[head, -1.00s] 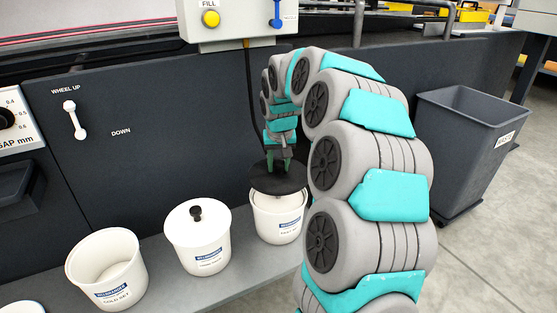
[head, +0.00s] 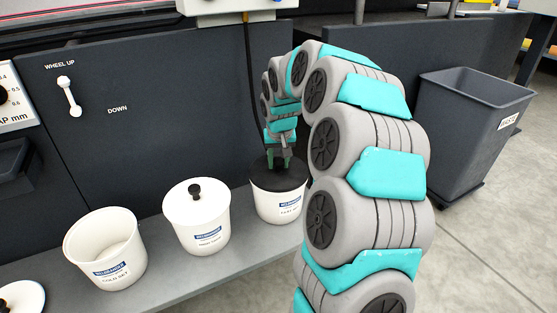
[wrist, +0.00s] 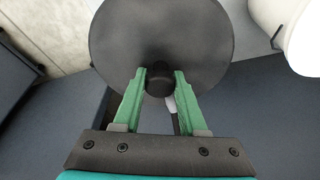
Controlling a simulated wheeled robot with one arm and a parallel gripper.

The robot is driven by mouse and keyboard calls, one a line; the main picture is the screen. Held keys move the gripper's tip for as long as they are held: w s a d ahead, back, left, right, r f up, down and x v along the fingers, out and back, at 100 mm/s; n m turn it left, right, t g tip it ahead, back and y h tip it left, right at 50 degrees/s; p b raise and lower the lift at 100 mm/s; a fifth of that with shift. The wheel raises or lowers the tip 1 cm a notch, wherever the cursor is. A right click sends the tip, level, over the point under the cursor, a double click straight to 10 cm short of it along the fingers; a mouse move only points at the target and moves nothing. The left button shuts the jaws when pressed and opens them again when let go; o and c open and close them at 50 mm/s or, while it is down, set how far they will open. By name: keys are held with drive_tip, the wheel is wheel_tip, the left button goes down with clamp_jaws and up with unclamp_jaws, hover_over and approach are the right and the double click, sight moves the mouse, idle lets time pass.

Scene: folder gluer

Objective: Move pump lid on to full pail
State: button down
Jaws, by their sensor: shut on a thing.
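The pump lid is a round black disc with a knob. In the head view the lid (head: 293,181) covers the mouth of the right-hand white pail (head: 279,208). It looks level and at the rim, but I cannot tell whether it is fully seated. My gripper (head: 279,163) is above the lid. In the wrist view my gripper (wrist: 159,84) is shut on the lid's knob, with the lid (wrist: 160,30) spread out beyond the green fingers. The lid hides this pail's contents and, in the wrist view, the pail itself.
A pail (head: 198,228) with a white lid and black knob stands in the middle of the grey shelf (head: 190,275). An open pail (head: 108,262) marked COLD SET is left of it. A loose white lid (head: 24,298) lies at bottom left. The dark machine panel (head: 160,150) rises close behind.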

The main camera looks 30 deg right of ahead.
drive_tip(key=shift+c, duration=1.9)
unclamp_jaws()
drive_tip(key=shift+r, duration=0.1)
drive_tip(key=v, duration=0.7)
drive_tip(key=shift+r, duration=0.25)
drive_tip(key=shift+s, duration=0.15)
